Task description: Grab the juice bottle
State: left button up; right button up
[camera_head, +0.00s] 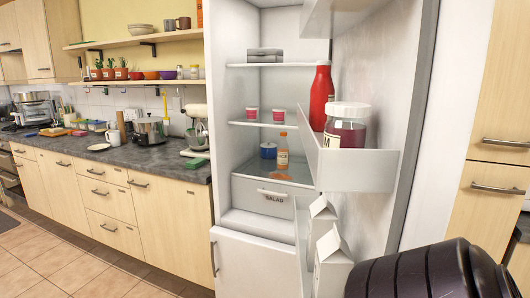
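The fridge (222,150) stands open in the middle of the view. A small clear bottle with orange contents, a pale label and an orange cap (282,158) stands upright on its lowest shelf; it looks like the juice bottle. A tall red bottle (321,97) stands in the upper bin of the open door, partly hidden by a jar. Neither gripper shows. A dark, ribbed part of my arm fills the bottom right corner.
A lidded jar (346,133) stands in the door bin (358,170). White cartons (331,262) stand lower in the door. A blue pot (268,150) is left of the orange bottle, above the salad drawer (272,197). A counter (120,152) runs along the left.

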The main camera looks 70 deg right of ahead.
aim_at(283, 148)
jog(key=i, duration=1.3)
jog(key=i+z, duration=0.25)
jog(key=z, duration=0.25)
jog(key=i+j+z, duration=0.15)
jog(key=z, duration=2.35)
jog(key=i+j+u, duration=0.1)
jog(key=i, duration=0.2)
jog(key=i+j, duration=0.2)
jog(key=i, duration=0.15)
jog(key=u, duration=0.05)
